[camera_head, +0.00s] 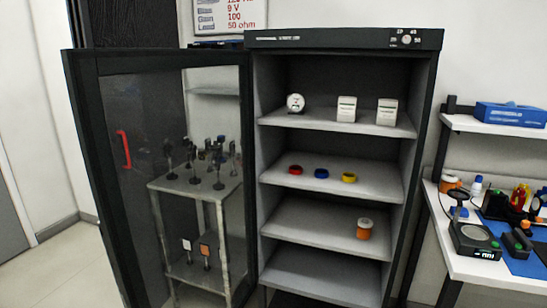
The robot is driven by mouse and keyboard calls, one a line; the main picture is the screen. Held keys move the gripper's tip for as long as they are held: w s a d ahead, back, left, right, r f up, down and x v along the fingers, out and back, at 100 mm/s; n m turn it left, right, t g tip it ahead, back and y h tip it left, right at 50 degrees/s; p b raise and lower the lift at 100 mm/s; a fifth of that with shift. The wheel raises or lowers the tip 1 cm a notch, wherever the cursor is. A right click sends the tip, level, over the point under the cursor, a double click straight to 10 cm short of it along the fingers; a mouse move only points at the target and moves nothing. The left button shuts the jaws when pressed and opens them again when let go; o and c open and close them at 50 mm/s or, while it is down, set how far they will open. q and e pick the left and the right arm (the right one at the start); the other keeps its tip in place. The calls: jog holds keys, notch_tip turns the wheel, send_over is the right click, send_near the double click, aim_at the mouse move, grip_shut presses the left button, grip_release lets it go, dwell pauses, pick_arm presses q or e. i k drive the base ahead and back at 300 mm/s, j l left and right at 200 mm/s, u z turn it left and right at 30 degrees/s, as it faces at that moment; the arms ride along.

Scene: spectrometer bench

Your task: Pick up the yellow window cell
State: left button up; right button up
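The yellow window cell (349,177) is a small round piece lying on the second shelf from the top of a dark cabinet. It is the rightmost of three similar round pieces in a row. A blue one (321,173) lies to its left, and a red one (296,170) lies further left. Nothing covers the yellow cell in the head view. Neither of my grippers shows in this view.
The cabinet's glass door (160,170) with a red handle (123,150) stands open to the left. White boxes (347,109) sit on the top shelf, an orange-brown jar (365,229) on a lower one. A cluttered bench (500,268) stands at right.

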aim_at(346, 177)
jog(key=i+j+z, duration=0.1)
jog(key=z, duration=0.45)
jog(key=i+j+z, duration=0.15)
jog(key=j+z, duration=0.15)
jog(key=j, duration=0.65)
jog(key=j+z, duration=0.3)
jog(key=j, duration=1.2)
jog(key=i+j, duration=0.15)
jog(key=j, duration=0.4)
